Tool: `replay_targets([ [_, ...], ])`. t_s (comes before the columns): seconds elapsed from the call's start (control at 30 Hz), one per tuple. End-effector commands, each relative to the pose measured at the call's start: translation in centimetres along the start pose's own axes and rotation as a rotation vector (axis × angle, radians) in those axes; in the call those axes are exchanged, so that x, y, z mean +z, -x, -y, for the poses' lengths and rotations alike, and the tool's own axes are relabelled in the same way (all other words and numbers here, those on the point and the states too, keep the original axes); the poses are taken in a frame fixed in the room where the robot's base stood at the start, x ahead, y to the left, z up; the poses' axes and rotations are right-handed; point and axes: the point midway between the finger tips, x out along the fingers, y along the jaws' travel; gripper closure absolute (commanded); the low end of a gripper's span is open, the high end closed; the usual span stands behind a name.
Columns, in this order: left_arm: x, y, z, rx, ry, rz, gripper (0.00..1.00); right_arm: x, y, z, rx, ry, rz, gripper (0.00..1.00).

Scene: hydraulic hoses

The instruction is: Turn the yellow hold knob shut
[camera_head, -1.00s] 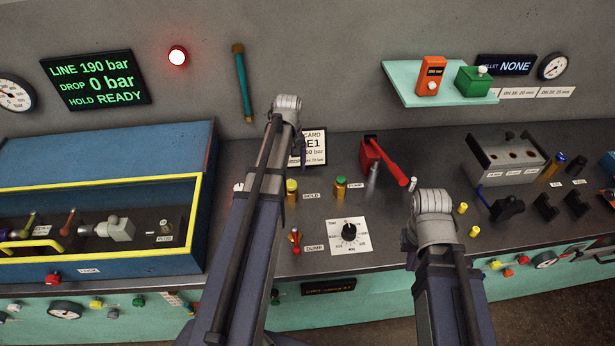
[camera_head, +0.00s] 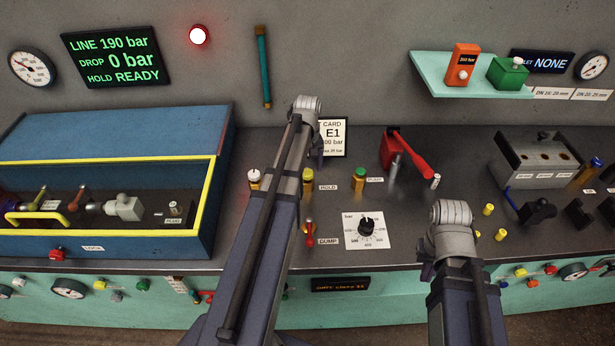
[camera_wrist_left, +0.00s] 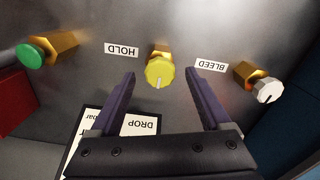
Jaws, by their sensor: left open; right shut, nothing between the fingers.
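The yellow hold knob (camera_head: 308,176) stands on the dark bench top by the HOLD label, just right of my left arm. My left gripper (camera_wrist_left: 160,76) is open, with a finger on each side of the knob and visible gaps to both.
A white bleed knob (camera_wrist_left: 269,90) and a green knob (camera_wrist_left: 33,52) flank the hold knob. A red lever (camera_head: 408,154), a dial (camera_head: 366,226) and a red dump handle (camera_head: 309,232) stand nearby. The wall display (camera_head: 117,57) reads HOLD READY, DROP 0 bar.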

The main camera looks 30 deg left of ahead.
Motion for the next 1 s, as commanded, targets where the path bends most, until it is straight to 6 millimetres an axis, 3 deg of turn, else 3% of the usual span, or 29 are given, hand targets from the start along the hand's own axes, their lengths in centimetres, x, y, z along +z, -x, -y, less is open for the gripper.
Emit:
replay_targets([
  [0.1, 0.00, -1.25, -0.01, 0.000, 0.000, 0.000, 0.19, -0.07, -1.24, 0.12, 0.000, 0.000, 0.000, 1.00],
  [0.4, 0.01, -1.21, -0.01, 0.000, 0.000, 0.000, 0.19, -0.07, -1.20, 0.12, 0.000, 0.000, 0.000, 1.00],
  [1.0, 0.00, -1.22, 0.00, 0.000, 0.000, 0.000, 0.86, -0.07, -1.21, 0.12, 0.000, 0.000, 0.000, 1.00],
])
